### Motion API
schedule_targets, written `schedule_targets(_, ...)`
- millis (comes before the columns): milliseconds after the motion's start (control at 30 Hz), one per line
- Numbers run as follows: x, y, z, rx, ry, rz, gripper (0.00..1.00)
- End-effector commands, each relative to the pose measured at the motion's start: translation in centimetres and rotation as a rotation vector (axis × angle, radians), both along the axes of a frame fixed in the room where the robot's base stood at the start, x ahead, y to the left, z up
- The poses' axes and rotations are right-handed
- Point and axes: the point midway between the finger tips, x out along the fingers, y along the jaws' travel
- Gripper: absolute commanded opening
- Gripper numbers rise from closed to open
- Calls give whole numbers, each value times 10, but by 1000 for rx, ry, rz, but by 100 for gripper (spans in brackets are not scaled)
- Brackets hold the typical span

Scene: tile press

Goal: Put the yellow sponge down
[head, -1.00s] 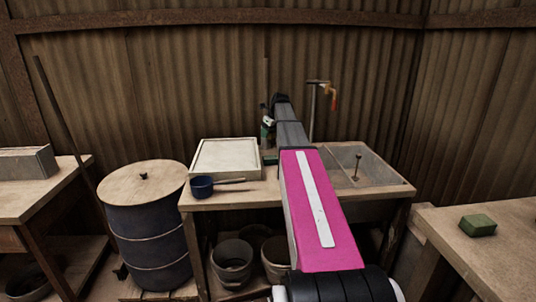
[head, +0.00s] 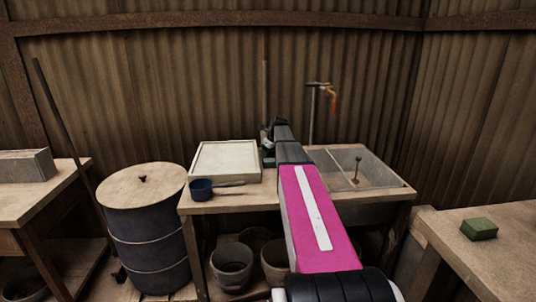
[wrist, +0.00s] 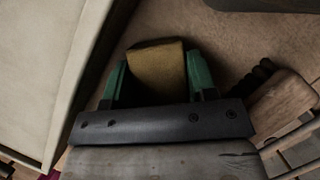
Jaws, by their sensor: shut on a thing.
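The yellow sponge (wrist: 158,72) sits between the green fingertips of my gripper (wrist: 157,80) in the wrist view. The gripper is shut on it, with the tabletop close behind. I cannot tell whether the sponge touches the top. In the head view my gripper (head: 267,146) is at the far end of my arm, over the middle table (head: 252,197), just right of the pale framed tray. My arm hides the sponge there.
A sink basin (head: 375,169) with a tap (head: 328,92) lies right. A green block (head: 479,229) is on the right table. A brush-like wooden piece (wrist: 287,108) is beside the gripper.

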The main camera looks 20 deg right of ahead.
Motion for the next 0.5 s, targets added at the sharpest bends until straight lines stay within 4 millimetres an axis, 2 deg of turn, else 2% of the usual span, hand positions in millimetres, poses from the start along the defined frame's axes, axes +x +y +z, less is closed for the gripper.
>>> schedule_targets(267,0,0,-1,0,0,0,27)
schedule_targets(300,0,0,-1,0,-1,0,62)
schedule_targets(333,0,0,-1,0,-1,0,72)
schedule_targets(367,0,0,-1,0,-1,0,78)
schedule_targets(500,0,0,-1,-1,-1,0,78)
